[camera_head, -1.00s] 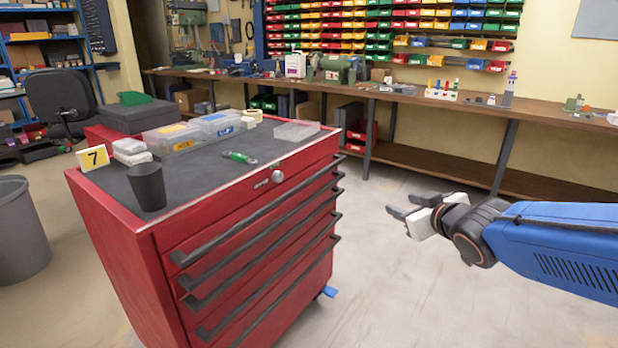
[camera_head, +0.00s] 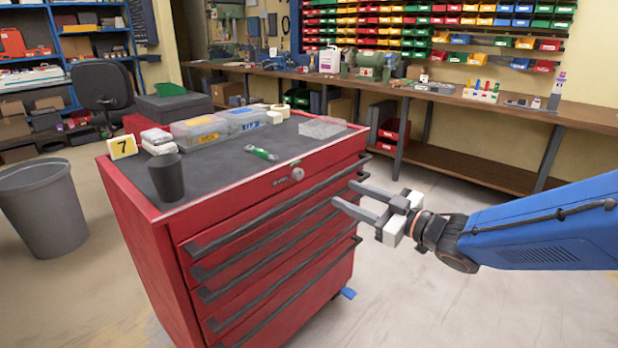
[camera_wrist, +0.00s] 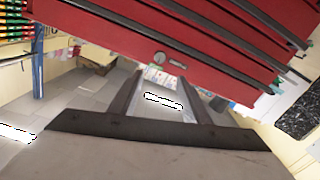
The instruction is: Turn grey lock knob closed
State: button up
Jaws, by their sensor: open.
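The grey lock knob (camera_head: 297,174) is a small round piece on the upper front of the red tool cabinet (camera_head: 165,285), above the top drawer handle. In the wrist view the knob (camera_wrist: 159,58) shows above the fingers, near the picture's middle, with a small badge beside it. My gripper (camera_head: 346,194) is open and empty, in front of the cabinet and to the right of the knob, apart from it. Its two fingers point toward the cabinet front. In the wrist view my gripper (camera_wrist: 158,75) shows with both fingers spread. The knob's turn position is too small to tell.
Long dark drawer handles (camera_head: 235,225) stick out from the cabinet front. On its top are a black cup (camera_head: 167,178), a green tool (camera_head: 261,153) and clear boxes (camera_head: 200,130). A grey bin (camera_head: 45,207) stands left. A workbench (camera_head: 440,95) runs behind. The floor at right is clear.

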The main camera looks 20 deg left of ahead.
aim_at(300, 174)
jog(key=x, duration=1.4)
jog(key=shift+w+a, duration=0.2)
jog(key=shift+a, duration=0.1)
jog(key=c, duration=1)
